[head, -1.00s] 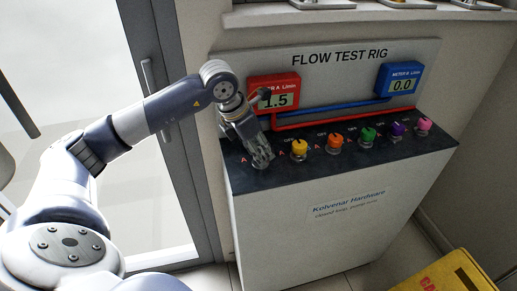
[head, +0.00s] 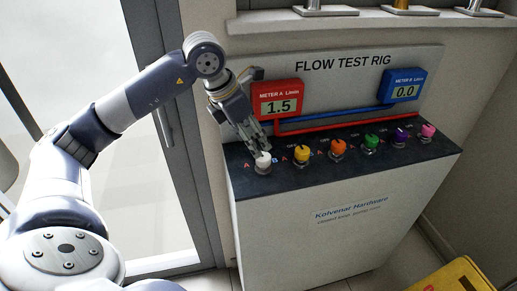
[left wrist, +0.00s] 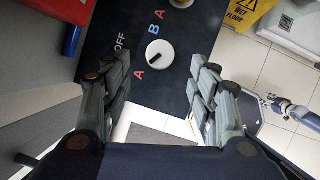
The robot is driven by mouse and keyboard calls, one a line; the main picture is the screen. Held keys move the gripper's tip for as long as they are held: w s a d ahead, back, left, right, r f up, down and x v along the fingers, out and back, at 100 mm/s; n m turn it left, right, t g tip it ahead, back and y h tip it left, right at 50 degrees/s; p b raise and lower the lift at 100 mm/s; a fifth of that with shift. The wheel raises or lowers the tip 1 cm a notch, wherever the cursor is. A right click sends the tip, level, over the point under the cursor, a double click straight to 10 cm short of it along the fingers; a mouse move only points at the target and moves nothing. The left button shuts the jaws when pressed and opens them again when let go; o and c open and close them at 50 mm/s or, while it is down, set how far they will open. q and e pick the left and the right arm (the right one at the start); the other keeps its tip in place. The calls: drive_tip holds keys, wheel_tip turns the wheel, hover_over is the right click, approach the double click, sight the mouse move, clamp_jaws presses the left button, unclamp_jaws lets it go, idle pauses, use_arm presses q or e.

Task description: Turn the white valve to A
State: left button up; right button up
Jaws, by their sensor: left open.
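The white valve (head: 263,160) is the leftmost knob on the dark top of the flow test rig. It also shows in the left wrist view (left wrist: 159,53), where its black mark points lower left, toward the red A beside it. The OFF and blue B labels lie around it. My left gripper (head: 257,142) is open just above and behind the knob. In the left wrist view its spread fingers (left wrist: 160,95) hold nothing and are apart from the knob. My right arm's small dark end (left wrist: 270,99) shows far right in that view; its jaws are too small to judge.
The red meter A (head: 277,102) reads 1.5 and the blue meter B (head: 404,87) reads 0.0. A yellow knob (head: 302,153) stands just right of the white one, with several other coloured knobs beyond. A yellow wet floor sign (left wrist: 248,14) stands on the tiles.

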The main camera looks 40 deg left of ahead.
use_arm(q)
drive_tip(key=shift+v, duration=2.25)
